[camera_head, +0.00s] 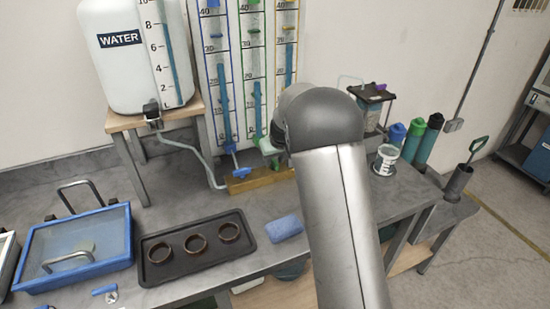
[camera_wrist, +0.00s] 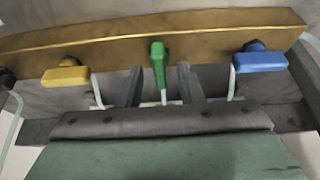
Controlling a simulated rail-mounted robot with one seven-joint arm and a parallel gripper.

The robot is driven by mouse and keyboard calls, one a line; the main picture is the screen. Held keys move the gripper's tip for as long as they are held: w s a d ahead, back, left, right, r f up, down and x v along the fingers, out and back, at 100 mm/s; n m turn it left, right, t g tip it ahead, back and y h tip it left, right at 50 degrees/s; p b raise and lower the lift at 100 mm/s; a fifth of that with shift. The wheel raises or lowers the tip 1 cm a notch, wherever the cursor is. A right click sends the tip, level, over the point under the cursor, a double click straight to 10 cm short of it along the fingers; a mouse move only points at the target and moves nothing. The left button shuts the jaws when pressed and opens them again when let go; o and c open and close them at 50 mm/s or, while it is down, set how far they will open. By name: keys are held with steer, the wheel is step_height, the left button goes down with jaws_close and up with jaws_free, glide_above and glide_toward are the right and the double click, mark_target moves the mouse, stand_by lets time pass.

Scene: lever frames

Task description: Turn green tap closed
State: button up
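The green tap (camera_wrist: 158,60) sits in the middle of a brass-coloured bar (camera_wrist: 90,44) in the wrist view, its handle pointing down the picture toward my gripper. My gripper (camera_wrist: 159,82) is open, with one dark finger on each side of the green handle's lower end. Gaps show between the fingers and the handle, so I see no grip on it. The yellow tap (camera_wrist: 66,76) is to the left and the blue tap (camera_wrist: 260,62) to the right, both with handles lying crosswise. In the head view my arm hides the green tap and most of my gripper.
Gauge tubes (camera_head: 255,85) stand behind the bar, with a white water tank (camera_head: 130,50) to the left. A black tray (camera_head: 195,248) with three rings, a blue sponge (camera_head: 284,227) and a blue-framed box (camera_head: 75,248) lie on the bench. A white cup (camera_head: 386,160) stands right of my arm.

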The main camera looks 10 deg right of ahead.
jaws_close()
steer(key=shift+m, duration=0.3)
steer(key=m, duration=0.1)
steer(key=m+h, duration=0.1)
steer(key=m, duration=0.1)
steer(key=shift+a+m+h+p, duration=0.2)
steer(key=shift+m+h+p, duration=0.1)
steer(key=shift+p, duration=0.05)
steer(key=m, duration=0.2)
steer(key=m+h, duration=0.1)
steer(key=m, duration=0.1)
steer(key=shift+w+a+h+p, duration=0.1)
steer(key=shift+h+p, duration=0.2)
steer(key=shift+p, duration=0.05)
steer(key=m+g, duration=0.1)
steer(key=m, duration=0.1)
steer(key=m+h, duration=0.1)
steer(key=m, duration=0.2)
steer(key=shift+w+g, duration=0.1)
steer(key=shift+g, duration=0.3)
steer(key=m, duration=0.2)
steer(key=m+g+h, duration=0.1)
steer(key=m, duration=0.1)
steer(key=shift+w+m+g+p, duration=0.1)
steer(key=shift+m+g+p, duration=0.2)
steer(key=shift+m, duration=0.1)
